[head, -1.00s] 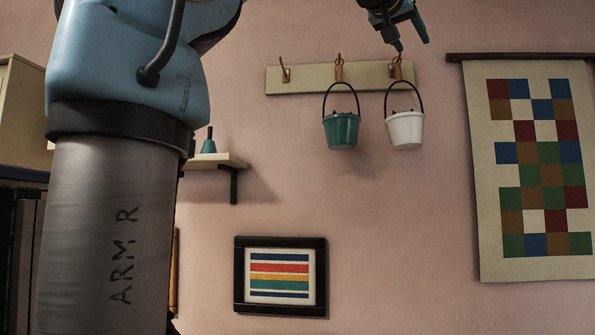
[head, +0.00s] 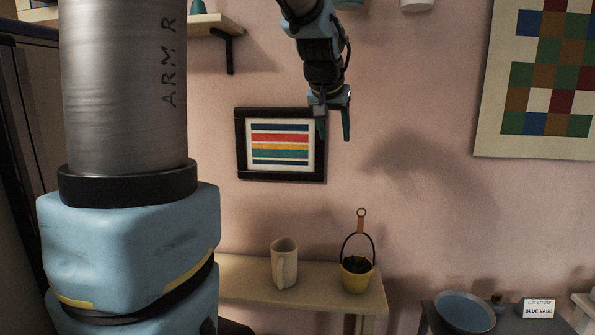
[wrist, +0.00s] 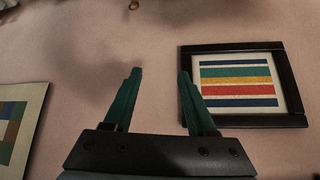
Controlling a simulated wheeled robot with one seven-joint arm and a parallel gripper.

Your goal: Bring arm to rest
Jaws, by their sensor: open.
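My gripper (head: 333,128) hangs fingers-down in the head view, in front of the pink wall and at the right edge of the striped framed picture (head: 280,142). Its two green fingers stand apart with nothing between them. The wrist view shows the same open fingers (wrist: 154,95) with bare wall between and beyond them. The striped picture (wrist: 240,85) shows to the right there. Part of my arm fills the left of the head view.
A patchwork hanging (head: 497,130) is at upper right; a small wall shelf (head: 215,25) is at upper left.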

